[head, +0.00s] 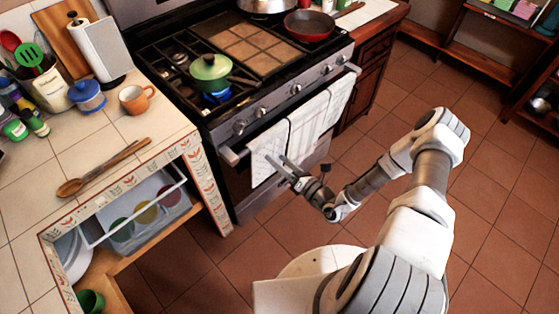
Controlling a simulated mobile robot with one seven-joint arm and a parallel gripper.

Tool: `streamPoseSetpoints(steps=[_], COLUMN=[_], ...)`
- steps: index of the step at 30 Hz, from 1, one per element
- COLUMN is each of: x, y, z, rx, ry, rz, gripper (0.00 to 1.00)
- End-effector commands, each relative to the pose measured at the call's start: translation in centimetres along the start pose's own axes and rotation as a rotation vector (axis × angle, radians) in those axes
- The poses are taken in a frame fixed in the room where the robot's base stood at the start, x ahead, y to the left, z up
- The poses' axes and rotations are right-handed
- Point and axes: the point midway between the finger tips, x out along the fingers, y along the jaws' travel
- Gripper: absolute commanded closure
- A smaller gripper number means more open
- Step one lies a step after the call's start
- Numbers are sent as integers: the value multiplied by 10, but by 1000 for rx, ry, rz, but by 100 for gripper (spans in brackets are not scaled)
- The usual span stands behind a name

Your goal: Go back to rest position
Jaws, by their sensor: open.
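My gripper (279,166) is open and empty. It is at the end of my bent arm, in front of the stove's oven door. Its fingers point left and overlap the white towels in the picture; I cannot tell whether they touch. No object is held between the fingers.
The tiled counter (80,150) holds wooden spoons (104,167) and an orange mug (136,99). Floor is clear at right.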

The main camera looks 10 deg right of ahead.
Motion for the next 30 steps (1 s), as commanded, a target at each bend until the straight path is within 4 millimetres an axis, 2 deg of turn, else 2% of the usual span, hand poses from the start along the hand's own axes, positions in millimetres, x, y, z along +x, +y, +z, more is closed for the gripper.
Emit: streamPoseSetpoints(steps=[10, 14, 22, 30], x=[1, 4, 9, -5], y=[2, 15, 83, 150], z=[2, 14, 54, 79], rx=[-8, -74, -379, -710], ry=[4, 38, 216, 411], rz=[6, 62, 321, 574], gripper=[12, 12, 12, 12])
